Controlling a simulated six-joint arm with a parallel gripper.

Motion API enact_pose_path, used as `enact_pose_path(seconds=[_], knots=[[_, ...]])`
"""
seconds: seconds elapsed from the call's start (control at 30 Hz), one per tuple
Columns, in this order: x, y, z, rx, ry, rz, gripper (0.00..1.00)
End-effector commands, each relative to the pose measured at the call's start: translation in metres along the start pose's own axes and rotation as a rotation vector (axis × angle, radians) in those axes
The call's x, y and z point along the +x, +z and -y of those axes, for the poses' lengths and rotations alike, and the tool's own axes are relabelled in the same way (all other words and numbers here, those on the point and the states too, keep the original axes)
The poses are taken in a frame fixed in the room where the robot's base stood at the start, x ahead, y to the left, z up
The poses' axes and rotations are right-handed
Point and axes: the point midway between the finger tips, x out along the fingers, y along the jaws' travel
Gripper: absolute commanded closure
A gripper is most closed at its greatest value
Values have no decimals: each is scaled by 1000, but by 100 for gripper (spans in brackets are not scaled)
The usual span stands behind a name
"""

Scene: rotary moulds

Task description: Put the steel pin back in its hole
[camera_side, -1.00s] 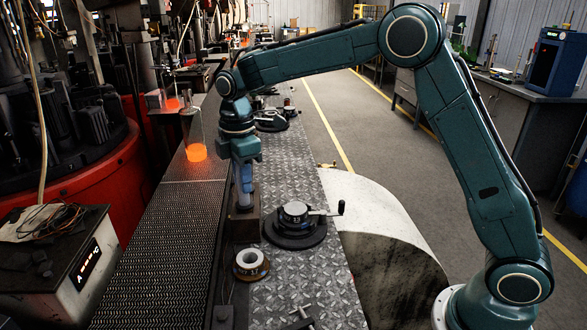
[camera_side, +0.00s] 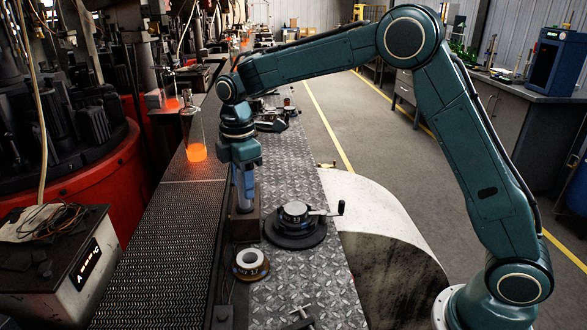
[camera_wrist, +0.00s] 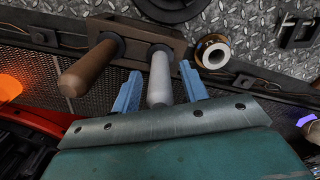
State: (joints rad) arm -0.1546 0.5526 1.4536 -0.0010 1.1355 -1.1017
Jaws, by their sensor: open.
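The grey steel pin (camera_wrist: 160,79) stands with its lower end at a dark ring in the brown block (camera_wrist: 180,42); how deep it sits is hidden. My gripper (camera_wrist: 160,72) is open, with one blue finger on each side of the pin and visible gaps between. A second pin with a brown, wood-like surface (camera_wrist: 90,69) stands in the same block, left of the steel pin. In the side view my gripper (camera_side: 244,200) points down over the block (camera_side: 246,228), and the fingers mostly hide the pin.
A pale ring on a brown base (camera_side: 250,263) lies close in front of the block. A round fixture with a crank handle (camera_side: 295,221) stands to its right. A mesh conveyor (camera_side: 165,240) runs on the left, with a glowing orange piece (camera_side: 196,152) farther back.

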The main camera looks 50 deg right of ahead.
Motion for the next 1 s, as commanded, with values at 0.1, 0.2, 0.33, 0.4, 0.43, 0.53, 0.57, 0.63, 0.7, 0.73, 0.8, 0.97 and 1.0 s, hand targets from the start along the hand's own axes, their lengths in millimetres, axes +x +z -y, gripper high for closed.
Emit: enact_pose_path(seconds=[0.1,0.2,0.33,0.4,0.43,0.53,0.57,0.63,0.7,0.73,0.8,0.97,1.0], knots=[[-4,0,0,0,1,-1,56],[-10,0,0,0,2,-1,56],[-24,0,-1,0,3,-2,56],[-34,0,0,0,4,-2,56],[-38,0,-1,0,4,-2,56],[-55,0,-1,0,5,-2,56],[-60,0,0,0,4,-2,56],[-72,0,-1,0,4,-2,56],[-84,0,0,0,3,-2,56],[-89,0,-1,0,4,-2,56],[-99,0,-1,0,4,-2,56],[-116,0,0,0,2,-1,56],[-120,0,0,0,2,-1,56]])
